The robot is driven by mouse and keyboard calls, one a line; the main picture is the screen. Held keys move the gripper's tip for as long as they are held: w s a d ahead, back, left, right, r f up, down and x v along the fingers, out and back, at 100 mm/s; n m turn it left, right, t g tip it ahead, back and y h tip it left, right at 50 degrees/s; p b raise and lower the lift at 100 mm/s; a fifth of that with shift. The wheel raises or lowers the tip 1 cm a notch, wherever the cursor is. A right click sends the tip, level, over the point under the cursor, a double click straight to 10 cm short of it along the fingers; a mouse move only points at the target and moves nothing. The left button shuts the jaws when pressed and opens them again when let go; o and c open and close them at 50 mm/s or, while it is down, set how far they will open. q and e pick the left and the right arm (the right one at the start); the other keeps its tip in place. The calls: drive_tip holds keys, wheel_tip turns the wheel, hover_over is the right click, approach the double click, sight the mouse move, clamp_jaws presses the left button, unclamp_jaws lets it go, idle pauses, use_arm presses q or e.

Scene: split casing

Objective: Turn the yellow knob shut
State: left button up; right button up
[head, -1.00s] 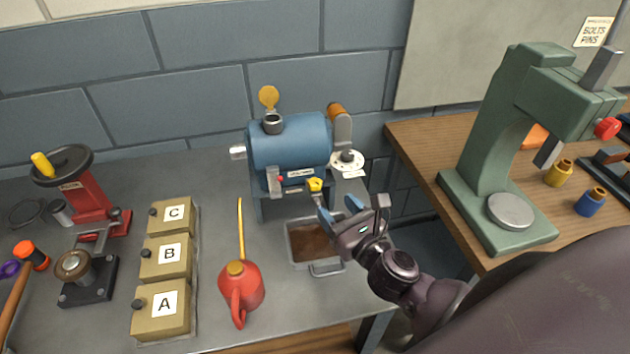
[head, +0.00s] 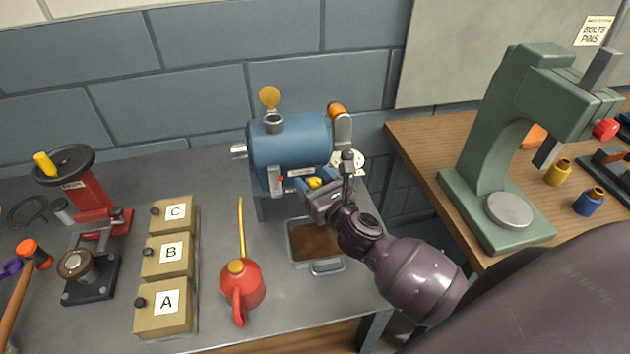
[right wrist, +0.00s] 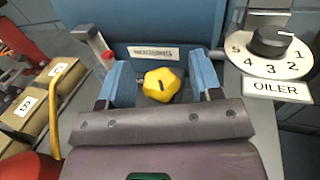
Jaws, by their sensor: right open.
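The yellow knob (head: 314,183) is on the lower front of the blue cylindrical casing (head: 290,143), above the metal drip tray. In the right wrist view the knob (right wrist: 161,84) is a lobed yellow piece with a dark mark on its face. My right gripper (head: 318,187) is at the knob and partly covers it in the head view. Its two blue-padded fingers (right wrist: 163,82) are open, one on each side of the knob, with gaps visible between pads and knob. My left gripper is not in view.
The drip tray (head: 297,261) holding brown liquid sits below the knob. A numbered dial (right wrist: 270,42) labelled OILER is to the right. A red oil can (head: 243,287) and boxes A, B and C (head: 165,305) stand to the left. A green press (head: 480,170) stands on the wooden table.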

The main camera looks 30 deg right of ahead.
drive_tip(key=c, duration=0.9)
drive_tip(key=shift+c, duration=0.2)
drive_tip(key=shift+m+h, duration=0.8)
drive_tip(key=shift+h, duration=0.3)
drive_tip(key=shift+m+h, duration=0.6)
drive_tip(key=shift+h, duration=0.5)
drive_tip(key=shift+m+g+h+b, duration=0.95)
drive_tip(key=shift+m+h, duration=0.65)
drive_tip(key=shift+h, duration=0.8)
drive_tip(key=o, duration=0.9)
